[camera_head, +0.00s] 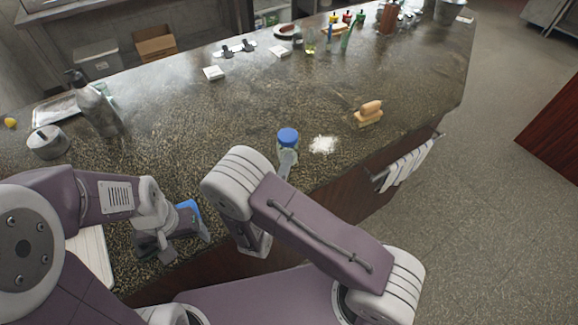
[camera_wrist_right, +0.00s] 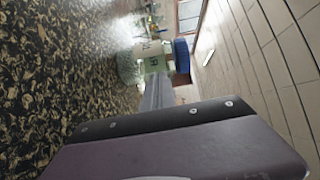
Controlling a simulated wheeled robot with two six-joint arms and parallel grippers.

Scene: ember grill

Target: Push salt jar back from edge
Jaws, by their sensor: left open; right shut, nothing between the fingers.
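The salt jar is clear with a blue lid (camera_head: 288,137) and stands upright near the counter's front edge. In the right wrist view the jar (camera_wrist_right: 150,60) shows sideways, with dark lettering on a pale label. My right gripper (camera_head: 287,160) is shut and empty, its fingertips at the near side of the jar and hiding part of it. In the wrist view its fingers (camera_wrist_right: 156,88) end at or very close to the jar; I cannot tell whether they touch. My left gripper (camera_head: 185,240) is open at the front left of the counter, away from the jar.
A white spill (camera_head: 323,145) lies right of the jar, and a wooden brush (camera_head: 369,115) farther right. A towel (camera_head: 405,165) hangs off the front. A blue item (camera_head: 188,207) is by my left gripper. The counter (camera_head: 220,125) behind the jar is clear.

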